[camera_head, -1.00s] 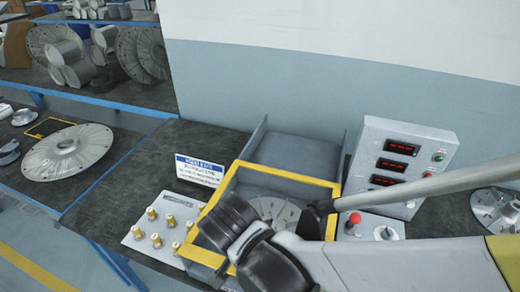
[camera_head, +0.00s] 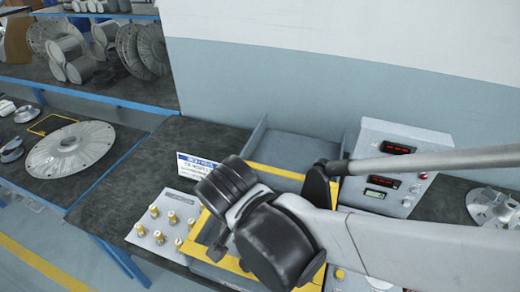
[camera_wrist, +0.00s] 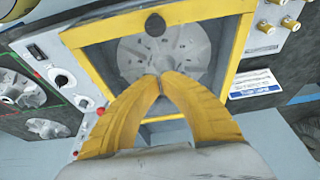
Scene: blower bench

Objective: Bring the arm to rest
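My gripper (camera_wrist: 162,82) has yellow curved fingers, and their tips meet in the wrist view with nothing seen between them. It points toward a yellow-framed opening (camera_wrist: 82,62), overlapping it in the picture; I cannot tell the exact gap. A grey finned disc (camera_wrist: 135,52) lies inside the frame. In the head view my wrist and arm hang over the frame (camera_head: 285,172) and cover most of it. The fingers are hidden there.
A control box (camera_head: 372,134) with displays stands to the right, partly behind my arm. A plate with brass fittings (camera_head: 150,236) and a sign (camera_head: 194,166) are at left. A large finned disc (camera_head: 70,150) lies on the left bench. The dark bench top (camera_head: 110,205) has free room.

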